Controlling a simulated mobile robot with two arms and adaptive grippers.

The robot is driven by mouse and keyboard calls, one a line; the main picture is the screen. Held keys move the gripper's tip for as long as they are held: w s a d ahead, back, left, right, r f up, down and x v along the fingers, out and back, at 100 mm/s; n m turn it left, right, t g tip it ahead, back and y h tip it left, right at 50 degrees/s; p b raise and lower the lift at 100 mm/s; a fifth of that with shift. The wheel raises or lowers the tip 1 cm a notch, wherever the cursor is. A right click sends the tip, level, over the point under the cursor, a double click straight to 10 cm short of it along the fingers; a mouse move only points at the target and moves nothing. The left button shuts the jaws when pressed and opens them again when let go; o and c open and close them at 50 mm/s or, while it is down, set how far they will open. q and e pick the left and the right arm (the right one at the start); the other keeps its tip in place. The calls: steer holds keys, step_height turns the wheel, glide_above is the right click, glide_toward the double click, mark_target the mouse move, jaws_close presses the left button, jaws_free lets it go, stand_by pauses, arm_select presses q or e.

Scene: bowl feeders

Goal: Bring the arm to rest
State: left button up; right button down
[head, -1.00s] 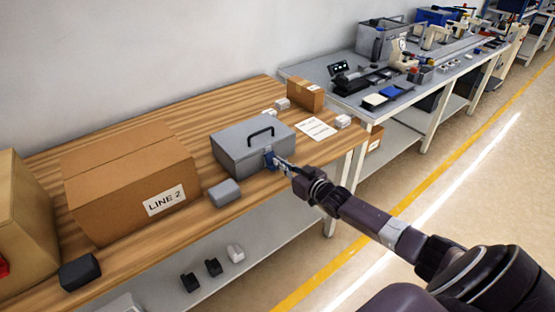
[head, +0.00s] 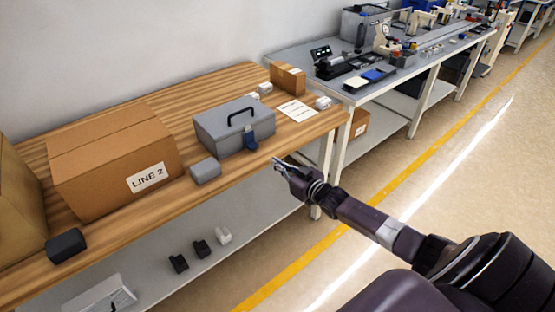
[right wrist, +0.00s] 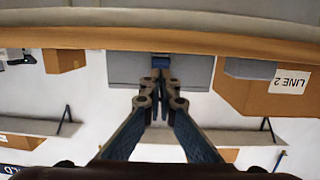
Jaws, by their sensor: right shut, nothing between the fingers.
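My right arm reaches in from the lower right of the head view. Its gripper (head: 279,163) is in the air just off the front edge of the wooden table, to the lower right of a grey toolbox, and touches nothing. In the right wrist view the fingers of the right gripper (right wrist: 161,82) are together with nothing between them. The grey toolbox (head: 215,130) stands on the table with its lid closed, a black handle on top and a blue latch (head: 251,141) on its front. The toolbox (right wrist: 125,68) and its latch show upside down behind the fingertips. My left gripper is out of view.
On the wooden table (head: 150,88) stand a large "LINE 2" carton (head: 105,165), a small grey box (head: 205,171), a black box (head: 66,245) and a small carton (head: 287,77). A shelf below holds small items. A second bench (head: 345,92) stands behind right. The floor on the right is clear.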

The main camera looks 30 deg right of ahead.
steer(key=s+a+f+g+h, duration=0.1)
steer(key=s+f+g, duration=0.1)
steer(key=s+f, duration=0.65)
steer(key=s+a+f+g, duration=0.25)
steer(key=s+f, duration=0.25)
steer(key=f, duration=0.7)
steer(key=s+a+f+g+h, duration=0.1)
steer(key=s+f+g, duration=0.2)
steer(key=s+f, duration=0.55)
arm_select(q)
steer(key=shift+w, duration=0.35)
arm_select(e)
steer(key=s+a+f+g, duration=0.2)
steer(key=s+a+f, duration=0.2)
steer(key=s, duration=0.7)
steer(key=s+a+f+n+g, duration=0.1)
steer(key=s+a+f+g, duration=0.2)
steer(key=s+a+f, duration=0.2)
steer(key=s+a+f+g, duration=0.2)
steer(key=s+f, duration=0.7)
steer(key=s, duration=1)
steer(key=a, duration=0.2)
steer(key=shift+s+a+g+y, duration=0.2)
steer(key=shift+a+g+y, duration=0.1)
steer(key=shift+a+g, duration=0.05)
